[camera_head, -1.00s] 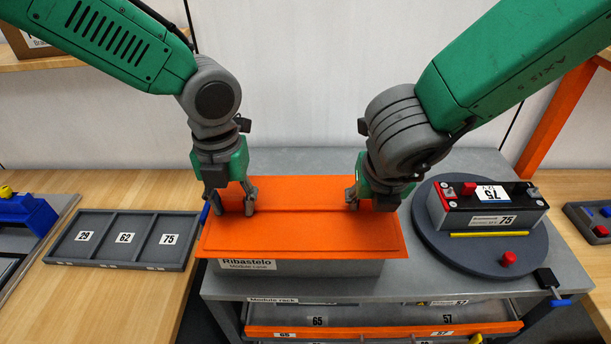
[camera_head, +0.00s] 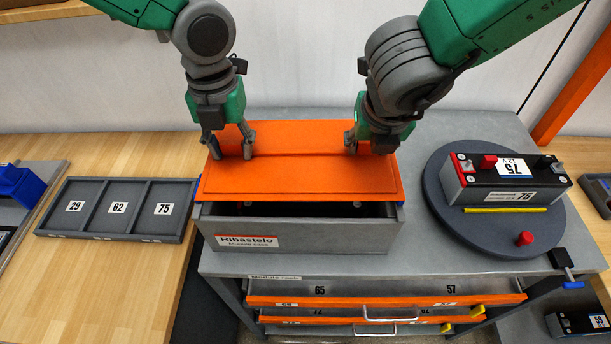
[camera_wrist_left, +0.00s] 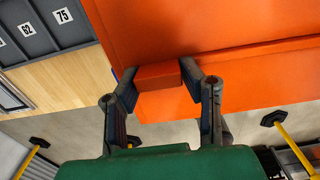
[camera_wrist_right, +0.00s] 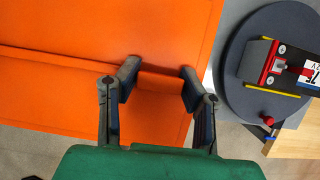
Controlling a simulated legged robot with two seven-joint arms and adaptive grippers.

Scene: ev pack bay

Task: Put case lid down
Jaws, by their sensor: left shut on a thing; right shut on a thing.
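The orange case lid (camera_head: 300,182) is held level above the grey case (camera_head: 305,238) labelled Ribastelo. A dark gap shows between the lid's front edge and the case's front wall, so the lid is apart from it there. My left gripper (camera_head: 229,156) is shut on the lid's left handle, an orange block (camera_wrist_left: 158,76) in the left wrist view. My right gripper (camera_head: 368,150) is shut on the lid near its right end; the right wrist view shows its fingers (camera_wrist_right: 160,82) against the lid. The lid hides most of the case's inside.
The case stands on a grey cart top (camera_head: 430,240) with orange-fronted drawers (camera_head: 380,300) below. A dark round turntable (camera_head: 445,215) with a battery module (camera_head: 510,183) stands to the right. A grey three-compartment tray (camera_head: 115,238) lies on the wooden bench at left.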

